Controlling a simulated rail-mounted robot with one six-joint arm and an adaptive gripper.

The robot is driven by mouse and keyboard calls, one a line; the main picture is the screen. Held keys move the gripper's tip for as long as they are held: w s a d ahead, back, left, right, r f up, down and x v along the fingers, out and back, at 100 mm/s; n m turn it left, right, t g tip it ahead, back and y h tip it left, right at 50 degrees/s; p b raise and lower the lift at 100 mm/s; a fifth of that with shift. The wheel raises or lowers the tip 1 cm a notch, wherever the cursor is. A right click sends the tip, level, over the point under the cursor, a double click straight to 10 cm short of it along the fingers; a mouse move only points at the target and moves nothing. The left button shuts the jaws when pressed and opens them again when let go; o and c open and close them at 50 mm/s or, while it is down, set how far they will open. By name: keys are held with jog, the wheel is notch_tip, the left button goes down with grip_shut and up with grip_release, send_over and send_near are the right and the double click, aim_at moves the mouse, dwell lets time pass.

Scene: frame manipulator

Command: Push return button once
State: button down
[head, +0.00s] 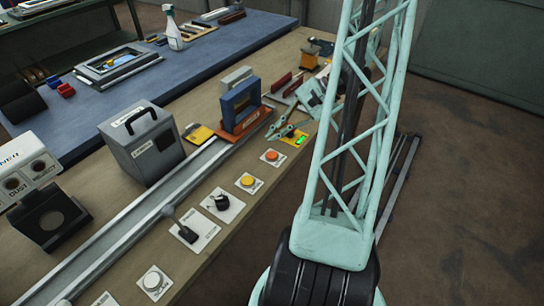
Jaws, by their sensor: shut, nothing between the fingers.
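Several round controls sit on white plates along the bench's near edge: an orange-red button (271,156), a yellow button (247,181) and a white button (152,281). Their labels are too small to read, so I cannot tell which is the return button. My gripper (277,131), at the end of the pale teal arm, is shut and empty. It shows just beyond the orange-red button in the picture, apart from the yellow and white ones. Its height above the bench is unclear. My lattice arm hides part of the bench's right end.
A black knob (221,201) and a black lever (187,233) stand between the yellow and white buttons. A metal rail (125,225) runs along the bench, with a blue frame (240,105) on an orange carriage. A grey box (145,145) stands behind the rail.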

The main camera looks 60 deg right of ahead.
jog(key=b, duration=0.2)
send_over(273, 155)
notch_tip(273, 155, down, 4)
jog(key=shift+s+f, duration=0.1)
jog(key=shift+f+b, duration=0.9)
jog(key=shift+f, duration=0.1)
jog(key=shift+f+b, duration=0.9)
jog(key=shift+b, duration=0.1)
dwell(2.1)
jog(key=shift+r, duration=0.15)
dwell(0.3)
jog(key=shift+r+p, duration=0.35)
jog(key=shift+r, duration=0.4)
